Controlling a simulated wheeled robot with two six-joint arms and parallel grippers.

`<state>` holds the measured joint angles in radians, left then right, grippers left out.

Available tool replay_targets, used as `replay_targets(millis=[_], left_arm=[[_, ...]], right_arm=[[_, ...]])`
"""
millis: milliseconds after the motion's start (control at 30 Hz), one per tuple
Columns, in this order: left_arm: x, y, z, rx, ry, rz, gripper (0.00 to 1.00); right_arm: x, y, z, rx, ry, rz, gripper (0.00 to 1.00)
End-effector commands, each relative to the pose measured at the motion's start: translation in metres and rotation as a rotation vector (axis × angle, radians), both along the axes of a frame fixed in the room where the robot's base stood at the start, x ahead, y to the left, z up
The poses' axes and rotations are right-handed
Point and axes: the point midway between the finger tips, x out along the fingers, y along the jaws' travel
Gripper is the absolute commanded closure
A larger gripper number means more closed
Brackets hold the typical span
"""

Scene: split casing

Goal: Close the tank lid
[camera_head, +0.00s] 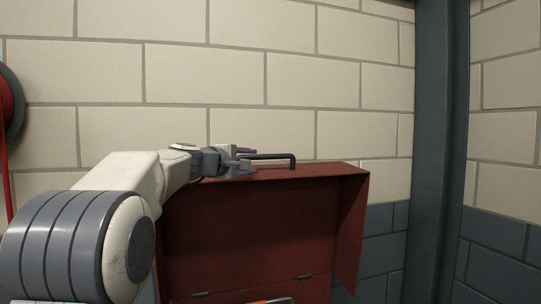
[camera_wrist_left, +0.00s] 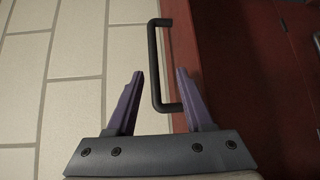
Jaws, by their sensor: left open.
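The red tank lid (camera_head: 262,232) stands raised and open in front of the wall in the head view, with hinges along its lower edge. A black bar handle (camera_head: 293,160) sits on its top edge. My left gripper (camera_head: 247,160) is at the left part of this handle. In the left wrist view, the gripper's purple fingers (camera_wrist_left: 160,92) are spread, with the handle (camera_wrist_left: 152,55) between them and not clamped. The lid's red edge (camera_wrist_left: 183,45) also shows there. The tank body is mostly below the head view. My right gripper is not in view.
A pale block wall (camera_head: 330,80) rises close behind the lid. A dark grey column (camera_head: 438,150) stands to the right. A red hose reel (camera_head: 8,105) hangs at the far left. Clear space lies between lid and column.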

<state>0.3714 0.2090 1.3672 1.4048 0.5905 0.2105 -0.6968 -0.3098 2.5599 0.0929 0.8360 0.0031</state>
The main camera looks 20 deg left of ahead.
Motion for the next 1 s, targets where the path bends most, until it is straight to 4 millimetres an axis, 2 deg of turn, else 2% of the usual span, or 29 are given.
replay_targets(millis=[33,67,267,500,700,1000], left_arm=[[0.001,0.012,0.008,-0.016,-0.017,0.021,0.48],[0.002,0.016,0.011,-0.024,-0.023,0.028,0.48],[0.024,0.007,0.009,-0.019,-0.015,0.02,0.48],[0.068,-0.001,0.007,-0.018,-0.014,0.02,0.48],[0.094,-0.006,0.003,-0.018,-0.016,0.02,0.48],[0.102,-0.009,-0.001,-0.015,-0.018,0.02,0.48]], right_arm=[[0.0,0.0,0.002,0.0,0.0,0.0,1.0],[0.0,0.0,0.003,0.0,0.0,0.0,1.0],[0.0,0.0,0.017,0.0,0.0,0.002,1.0],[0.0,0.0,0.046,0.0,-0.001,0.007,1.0],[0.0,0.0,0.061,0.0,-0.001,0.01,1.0],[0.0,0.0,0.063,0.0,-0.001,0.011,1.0]])
